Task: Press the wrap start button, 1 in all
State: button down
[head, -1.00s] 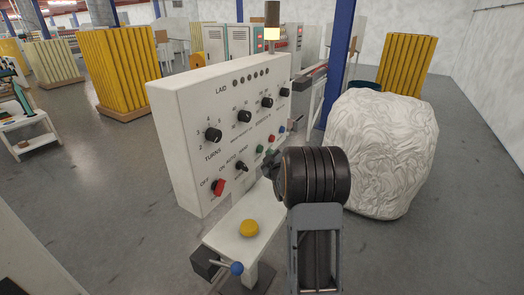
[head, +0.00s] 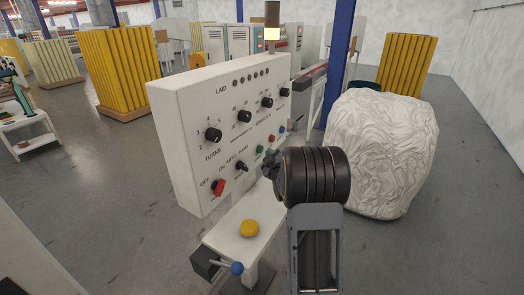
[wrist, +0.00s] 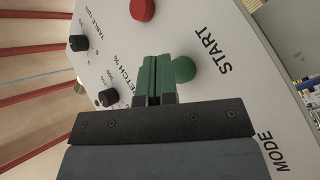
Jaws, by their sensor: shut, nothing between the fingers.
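The wrap start button is a green round cap (wrist: 184,70) beside the word START on a white panel in the wrist view. In the head view, a green button (head: 261,149) shows low on the panel's front. My gripper (wrist: 153,62) is shut and empty, with green finger pads pressed together. In the wrist view its tips are just left of the green button and overlap the button's edge. I cannot tell whether they touch it. In the head view my gripper (head: 271,153) is at the panel's lower right, partly hidden by my arm.
The white control panel (head: 185,120) carries dark knobs, a red switch (head: 218,187) and a blue button (head: 282,129). A red button (wrist: 142,9) sits above the green one in the wrist view. A yellow button (head: 249,228) is on the shelf below. A white wrapped bundle (head: 385,150) stands right.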

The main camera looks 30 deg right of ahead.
jog(key=shift+w+a+b, duration=0.15)
jog(key=shift+w+b, duration=0.1)
jog(key=shift+b, duration=0.35)
